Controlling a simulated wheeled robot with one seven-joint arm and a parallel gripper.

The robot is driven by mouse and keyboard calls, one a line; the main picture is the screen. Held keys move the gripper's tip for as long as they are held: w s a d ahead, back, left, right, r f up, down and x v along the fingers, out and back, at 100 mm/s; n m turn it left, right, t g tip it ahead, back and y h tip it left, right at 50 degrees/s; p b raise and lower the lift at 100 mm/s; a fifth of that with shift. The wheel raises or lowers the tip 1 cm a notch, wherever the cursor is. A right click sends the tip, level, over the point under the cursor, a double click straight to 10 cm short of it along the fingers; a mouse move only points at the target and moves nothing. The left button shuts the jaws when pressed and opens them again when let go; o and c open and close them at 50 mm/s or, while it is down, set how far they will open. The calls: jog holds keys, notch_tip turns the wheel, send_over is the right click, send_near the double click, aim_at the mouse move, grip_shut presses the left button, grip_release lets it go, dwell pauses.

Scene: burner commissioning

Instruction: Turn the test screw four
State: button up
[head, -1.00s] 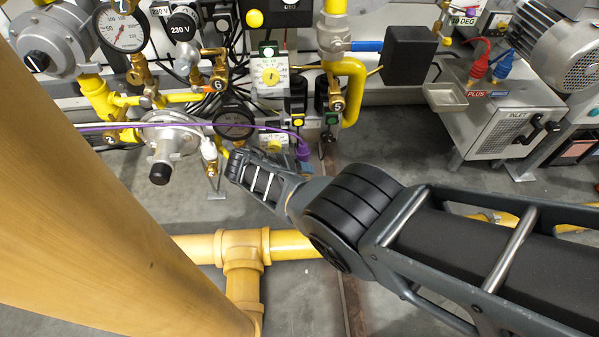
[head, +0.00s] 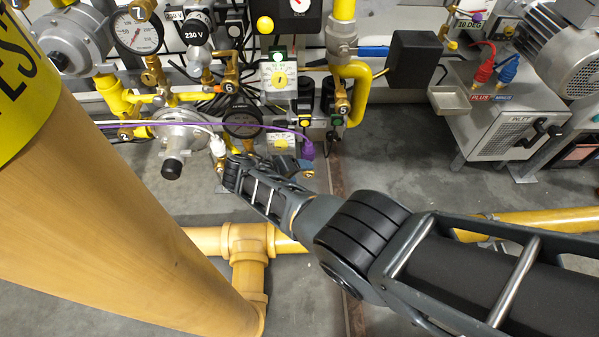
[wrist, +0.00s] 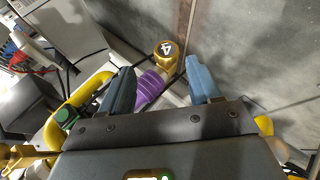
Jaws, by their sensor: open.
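In the wrist view, test screw four (wrist: 165,52) is a brass cap marked 4, above a purple connector (wrist: 150,84). My gripper (wrist: 161,68) is open, with its two blue-grey fingers apart. The screw shows in the gap between them, just beyond the fingertips, closer to the right finger. I cannot tell whether either finger touches it. In the head view, the purple connector (head: 307,149) hangs low at the panel, and my arm reaches there from the right. My gripper is mostly hidden there, and I cannot make out the screw.
Yellow pipes (head: 250,240) run low across the floor. A grey inlet box (head: 510,125) stands right; floor between is clear.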

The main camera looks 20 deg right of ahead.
jog(key=s+d+f+n+t+h, duration=0.1)
jog(key=s+d+f+n+t, duration=0.1)
jog(key=d+f+n, duration=0.3)
jog(key=n+t+y+b, duration=0.1)
jog(key=n+t+y, duration=0.75)
jog(key=n, duration=2.05)
send_near(309, 175)
notch_tip(309, 175, down, 4)
jog(key=w+a+t+h, duration=0.1)
jog(key=t+h, duration=0.3)
jog(key=shift+g, duration=0.25)
jog(key=b+x, duration=0.1)
jog(key=x, duration=0.1)
jog(key=b+x, duration=0.1)
jog(key=x, duration=0.1)
jog(key=b+x, duration=0.1)
jog(key=x, duration=0.1)
jog(key=shift+w+a, duration=0.15)
jog(key=shift+w, duration=0.25)
jog(key=shift+w+r, duration=0.15)
jog(key=shift+w, duration=0.45)
jog(key=shift+c, duration=0.4)
jog(key=c, duration=1)
jog(key=shift+o, duration=0.2)
